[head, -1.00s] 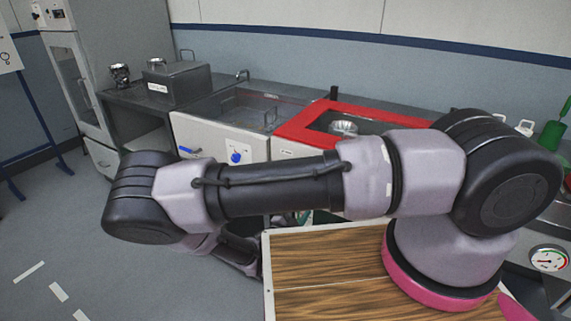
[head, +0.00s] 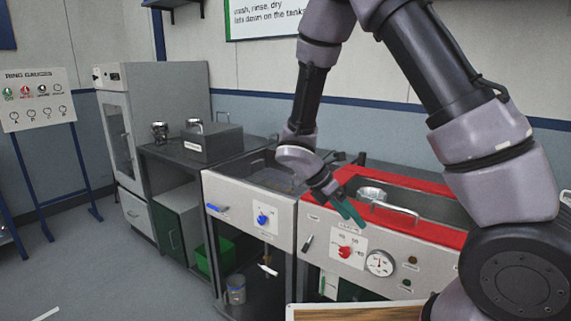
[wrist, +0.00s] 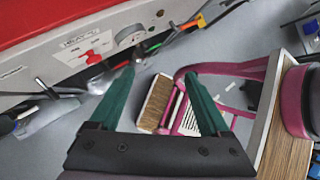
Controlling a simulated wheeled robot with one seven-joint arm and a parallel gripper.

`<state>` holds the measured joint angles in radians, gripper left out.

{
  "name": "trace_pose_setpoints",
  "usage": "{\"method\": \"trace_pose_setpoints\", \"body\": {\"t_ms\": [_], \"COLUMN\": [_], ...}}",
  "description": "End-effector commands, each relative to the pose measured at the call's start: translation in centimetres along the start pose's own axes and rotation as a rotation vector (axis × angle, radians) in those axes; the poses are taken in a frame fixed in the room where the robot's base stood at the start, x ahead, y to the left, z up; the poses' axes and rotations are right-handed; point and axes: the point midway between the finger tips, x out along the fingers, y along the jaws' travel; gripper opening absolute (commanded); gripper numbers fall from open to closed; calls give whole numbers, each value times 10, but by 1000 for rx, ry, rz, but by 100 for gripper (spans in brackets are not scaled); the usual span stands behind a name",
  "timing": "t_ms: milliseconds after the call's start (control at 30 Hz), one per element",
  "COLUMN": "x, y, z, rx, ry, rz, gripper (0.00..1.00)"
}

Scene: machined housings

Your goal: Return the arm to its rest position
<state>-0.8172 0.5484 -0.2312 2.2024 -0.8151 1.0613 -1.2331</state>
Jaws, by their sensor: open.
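My gripper (head: 352,190) hangs from my raised, folded arm in the head view, in front of the red-rimmed tank (head: 448,238). Its green fingers are spread and nothing is between them. In the wrist view my gripper (wrist: 158,74) is also open and empty, with the grey floor, a brush and part of my own base beyond the fingers.
A silver housing (head: 370,193) sits in the red-rimmed tank by a wire handle. A blue-knobbed tank (head: 250,215) stands to its left. A lidded grey box (head: 211,143) and a metal part (head: 160,132) stand on the dark counter.

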Motion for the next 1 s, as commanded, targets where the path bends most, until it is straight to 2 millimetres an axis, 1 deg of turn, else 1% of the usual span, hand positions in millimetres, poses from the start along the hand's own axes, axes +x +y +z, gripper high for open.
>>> {"method": "trace_pose_setpoints", "body": {"t_ms": [33, 200, 467, 600, 800, 900, 1000], "x": [-12, -44, -92, -116, -148, -161, -170], "y": [-7, -32, -80, -110, -155, -175, -190], "z": [15, 53, 109, 136, 166, 175, 181], "rx": [124, 533, 1140, 1453, 1868, 2035, 2158], "ry": [71, 284, 603, 775, 1033, 1153, 1248], "rz": [10, 13, -16, -43, -91, -114, -136], "gripper": [81, 81, 81, 81, 81, 81, 81]}}
